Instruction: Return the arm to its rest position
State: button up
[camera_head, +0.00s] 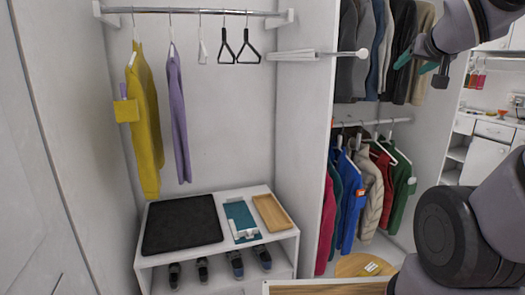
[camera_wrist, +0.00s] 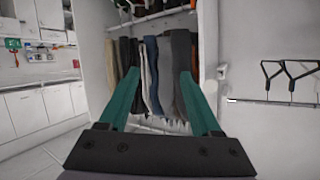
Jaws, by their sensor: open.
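My gripper (camera_head: 422,68) is at the upper right of the head view, raised in front of the wardrobe's upper section. In the wrist view my gripper (camera_wrist: 157,85) shows two green fingers spread well apart, with nothing between them. Beyond the fingers hang dark, grey and tan trousers (camera_wrist: 155,65), which appear clear of the fingertips. My arm fills the right side of the head view and hides part of the wardrobe and the room behind.
A yellow garment (camera_head: 147,120) and a purple one (camera_head: 178,115) hang from the left rail (camera_head: 200,12), beside empty hangers (camera_head: 236,48). Below stands a white shoe bench (camera_head: 152,258) with a black mat (camera_head: 182,224). Jackets (camera_head: 350,200) hang on the lower rail.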

jog(key=s+a+f+g+y, duration=0.2)
jog(key=s+a+f+g, duration=0.1)
jog(key=s+a, duration=0.3)
jog(key=s+a+f+g+y, duration=0.2)
jog(key=s+a+f+g, duration=0.1)
jog(key=s+a, duration=0.3)
jog(key=shift+a+f+g+y, duration=0.25)
jog(key=shift+a+g+y, duration=0.05)
jog(key=shift+a, duration=0.05)
